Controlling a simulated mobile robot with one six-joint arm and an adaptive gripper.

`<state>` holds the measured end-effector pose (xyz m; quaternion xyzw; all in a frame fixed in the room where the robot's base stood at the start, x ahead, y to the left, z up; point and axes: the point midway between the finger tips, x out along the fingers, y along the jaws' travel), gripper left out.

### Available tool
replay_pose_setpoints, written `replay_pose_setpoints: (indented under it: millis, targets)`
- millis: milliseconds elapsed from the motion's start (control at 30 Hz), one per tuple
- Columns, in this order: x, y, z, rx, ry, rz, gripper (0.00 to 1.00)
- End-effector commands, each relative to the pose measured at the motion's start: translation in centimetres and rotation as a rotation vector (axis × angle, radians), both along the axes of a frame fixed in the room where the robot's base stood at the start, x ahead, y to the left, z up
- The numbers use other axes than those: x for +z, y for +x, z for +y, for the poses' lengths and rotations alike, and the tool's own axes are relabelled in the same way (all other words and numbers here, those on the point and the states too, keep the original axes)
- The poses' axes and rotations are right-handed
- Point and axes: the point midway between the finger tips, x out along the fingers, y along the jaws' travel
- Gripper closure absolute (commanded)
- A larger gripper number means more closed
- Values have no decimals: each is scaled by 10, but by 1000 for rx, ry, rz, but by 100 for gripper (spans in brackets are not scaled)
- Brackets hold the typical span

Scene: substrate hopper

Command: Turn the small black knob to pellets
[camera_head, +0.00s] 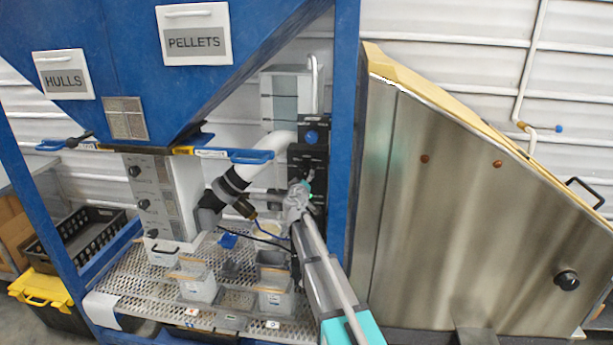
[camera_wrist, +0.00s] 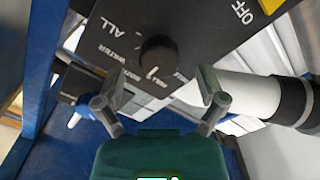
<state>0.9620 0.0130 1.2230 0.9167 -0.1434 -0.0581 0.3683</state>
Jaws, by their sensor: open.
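The small black knob (camera_wrist: 157,57) sits on a dark panel (camera_wrist: 205,25) in the wrist view. A pale mark on the knob points down in the picture, toward my gripper. My gripper (camera_wrist: 160,92) is open and empty, its fingers apart just below the knob and not visibly touching it. In the head view, my gripper (camera_head: 297,195) is at the black control box (camera_head: 308,158) on the blue frame's post; the small knob cannot be made out there.
A blue hopper (camera_head: 130,60) labelled HULLS and PELLETS hangs above left. A white pipe (camera_head: 262,155) runs just left of the box. A perforated shelf (camera_head: 130,283) with small bins lies below. A steel chute (camera_head: 460,210) stands right.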

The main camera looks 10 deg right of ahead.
Motion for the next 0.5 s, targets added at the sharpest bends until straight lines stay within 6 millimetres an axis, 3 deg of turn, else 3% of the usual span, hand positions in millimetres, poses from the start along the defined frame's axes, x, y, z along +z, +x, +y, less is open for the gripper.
replay_pose_setpoints:
  millis: [200, 500]
  targets:
    - [0, 25, -8, 0, 0, 0, 10]
    - [0, 32, -11, -1, 0, 1, 10]
